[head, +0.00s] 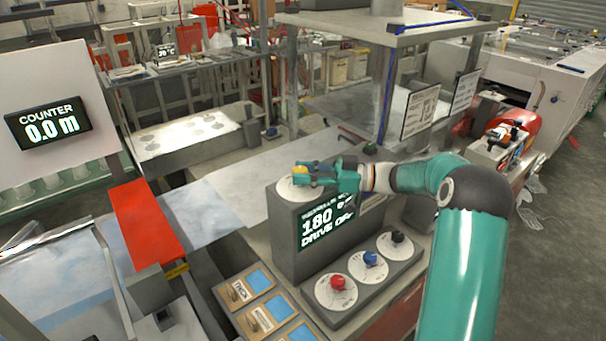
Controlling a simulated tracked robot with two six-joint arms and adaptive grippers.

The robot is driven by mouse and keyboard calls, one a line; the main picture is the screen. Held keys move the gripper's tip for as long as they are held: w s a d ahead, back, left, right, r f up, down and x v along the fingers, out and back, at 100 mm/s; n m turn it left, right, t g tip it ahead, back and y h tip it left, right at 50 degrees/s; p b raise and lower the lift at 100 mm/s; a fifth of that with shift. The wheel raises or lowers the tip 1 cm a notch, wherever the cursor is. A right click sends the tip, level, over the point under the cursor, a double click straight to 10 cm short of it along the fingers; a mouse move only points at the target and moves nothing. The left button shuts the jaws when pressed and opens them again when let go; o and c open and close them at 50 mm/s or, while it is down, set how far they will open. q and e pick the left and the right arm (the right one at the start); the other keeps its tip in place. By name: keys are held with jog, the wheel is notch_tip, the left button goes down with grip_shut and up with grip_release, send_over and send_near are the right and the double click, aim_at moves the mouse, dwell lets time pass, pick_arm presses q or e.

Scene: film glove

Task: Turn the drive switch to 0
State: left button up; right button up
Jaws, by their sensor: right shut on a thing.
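A grey console (290,240) stands in the middle of the head view. Its dark screen (327,221) shows 180 and DRIVE OFF in pale figures. A yellow knob (299,170) sits over a white round dial (287,192) on the console's top. My right gripper (303,174) reaches in from the right and is shut on the yellow knob, its fingers partly covering it and the dial. The dial's markings are too small to read, so I cannot tell its setting. My left gripper is out of view.
On the console's lower front ledge are a red knob (338,282), a blue knob (370,257) and a black knob (397,236) on white dials. A counter display (48,128) reads 0.0 m at left. A red plate (146,221) lies left of the console.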

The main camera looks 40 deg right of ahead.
jog(key=shift+r, duration=0.1)
jog(key=o, duration=1.2)
jog(key=shift+w, duration=0.1)
jog(key=shift+c, duration=0.2)
jog(key=shift+d, duration=0.1)
jog(key=shift+s+d, duration=0.2)
jog(key=shift+s, duration=0.15)
jog(key=v, duration=1.1)
